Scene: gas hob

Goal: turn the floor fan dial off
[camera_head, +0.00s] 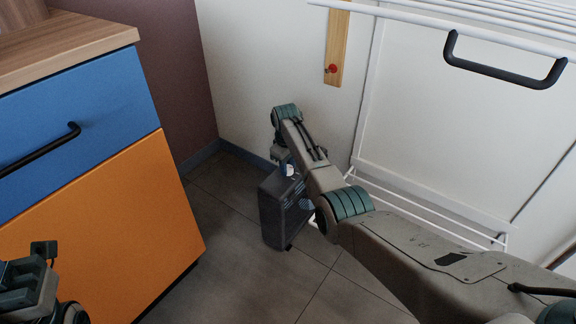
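The floor fan (274,217) is a dark grey box standing upright on the tiled floor near the wall corner. Part of its grille shows behind my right arm. My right gripper (284,160) points down at the top of the fan, by a small pale patch that may be the dial. The wrist and forearm cover much of this spot, so I cannot tell whether the fingers touch the dial or how far they are apart. My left gripper (42,256) is at the lower left edge, away from the fan and partly cut off; its fingers do not show clearly.
A cabinet with a blue drawer (84,118) and an orange door (110,232) stands at the left. A white wire rack (440,212) and a white panel with a black handle (506,72) are at the right. Bare floor (235,285) lies in front of the fan.

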